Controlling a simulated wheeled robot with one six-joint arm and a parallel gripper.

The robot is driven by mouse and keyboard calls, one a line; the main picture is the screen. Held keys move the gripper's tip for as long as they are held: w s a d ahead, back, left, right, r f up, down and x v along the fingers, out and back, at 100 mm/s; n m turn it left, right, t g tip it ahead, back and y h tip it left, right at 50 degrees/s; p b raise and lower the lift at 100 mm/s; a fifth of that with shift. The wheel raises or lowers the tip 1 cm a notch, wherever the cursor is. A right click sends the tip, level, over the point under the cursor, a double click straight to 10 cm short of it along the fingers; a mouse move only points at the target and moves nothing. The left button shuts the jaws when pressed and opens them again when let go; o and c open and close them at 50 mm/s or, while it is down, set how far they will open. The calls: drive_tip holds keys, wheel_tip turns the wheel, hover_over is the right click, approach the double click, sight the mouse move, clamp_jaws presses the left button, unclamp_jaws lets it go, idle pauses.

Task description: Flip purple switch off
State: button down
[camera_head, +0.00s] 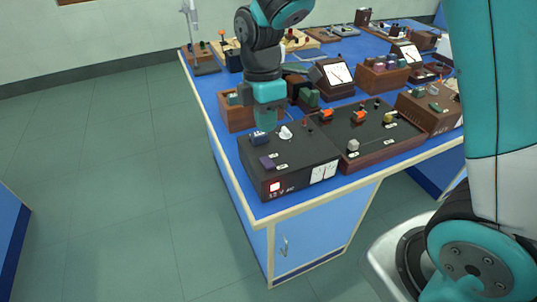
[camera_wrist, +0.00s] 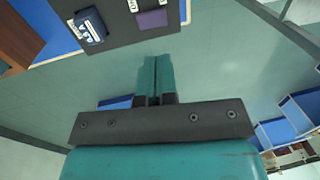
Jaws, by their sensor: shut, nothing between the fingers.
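The purple switch (camera_head: 267,162) is a small block on the top of a black power box (camera_head: 300,153) near the bench's front left corner. It also shows in the wrist view (camera_wrist: 152,20), just beyond my fingertips, with a gap between. Which way it is tipped is too small to tell. A blue switch (camera_head: 258,138) sits behind it on the same box and shows at left in the wrist view (camera_wrist: 90,25). My gripper (camera_wrist: 156,58) is shut and empty, pointing down near the box's back left edge in the head view (camera_head: 265,122).
A white knob (camera_head: 285,132) stands right of the blue switch, and a red light (camera_head: 275,186) is on the box's front. A second panel with orange parts (camera_head: 359,117) adjoins on the right. Wooden instruments (camera_head: 335,77) crowd the blue bench behind. The floor left is clear.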

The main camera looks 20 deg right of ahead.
sight(269, 165)
drive_tip(key=f, duration=0.3)
drive_tip(key=s+f, duration=0.1)
drive_tip(key=f, duration=0.5)
drive_tip(key=shift+s, duration=0.15)
